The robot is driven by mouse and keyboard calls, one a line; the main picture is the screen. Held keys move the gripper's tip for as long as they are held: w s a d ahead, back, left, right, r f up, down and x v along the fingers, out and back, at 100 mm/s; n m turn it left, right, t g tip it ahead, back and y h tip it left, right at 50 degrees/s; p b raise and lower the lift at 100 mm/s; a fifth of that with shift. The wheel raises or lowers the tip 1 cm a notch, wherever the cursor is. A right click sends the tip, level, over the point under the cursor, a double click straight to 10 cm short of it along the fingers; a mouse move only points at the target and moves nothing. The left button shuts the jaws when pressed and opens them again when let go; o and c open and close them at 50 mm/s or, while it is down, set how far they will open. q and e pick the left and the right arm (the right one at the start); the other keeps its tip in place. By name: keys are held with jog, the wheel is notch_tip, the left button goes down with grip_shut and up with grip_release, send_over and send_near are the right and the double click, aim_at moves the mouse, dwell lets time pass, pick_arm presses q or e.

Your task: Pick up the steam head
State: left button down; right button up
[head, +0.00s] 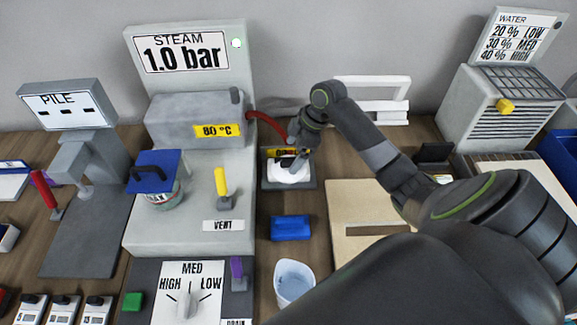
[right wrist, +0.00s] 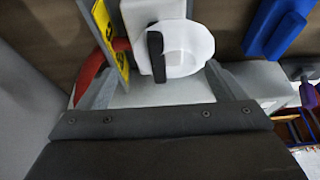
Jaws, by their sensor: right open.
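The steam head (head: 290,172) is a white piece with a black handle, sitting on a small dark stand (head: 306,184) right of the steam unit. A red hose (head: 268,123) runs from the unit toward it. My right gripper (head: 295,155) is over the steam head and partly hides it. In the right wrist view the white head (right wrist: 190,50) with its black handle shows ahead of the jaws, which are open (right wrist: 163,90). I cannot tell whether the fingers touch it. My left gripper is not in view.
The grey steam unit (head: 190,120) reads 1.0 bar and 80 °C. A blue block (head: 290,228) and a white cup (head: 294,280) stand in front of the stand. A beige slotted board (head: 350,197) lies at right, partly under my arm. A white rack (head: 385,85) stands behind.

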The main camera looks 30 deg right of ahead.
aim_at(289, 158)
jog(key=shift+a+f, duration=0.15)
jog(key=shift+f, duration=0.1)
jog(key=shift+w+a+f+p, duration=0.15)
jog(key=shift+w+f+p, duration=0.05)
jog(key=shift+f+p, duration=0.25)
jog(key=p+x, duration=0.1)
jog(key=x, duration=0.2)
jog(key=shift+w+f, duration=0.1)
jog(key=shift+f, duration=0.1)
jog(key=shift+w+a+f, duration=0.1)
jog(key=shift+a+f, duration=0.05)
jog(key=shift+f, duration=0.35)
jog(key=shift+r, duration=0.1)
jog(key=c, duration=1.4)
jog(key=shift+c, duration=0.2)
notch_tip(289, 158, up, 10)
jog(key=shift+b, duration=1)
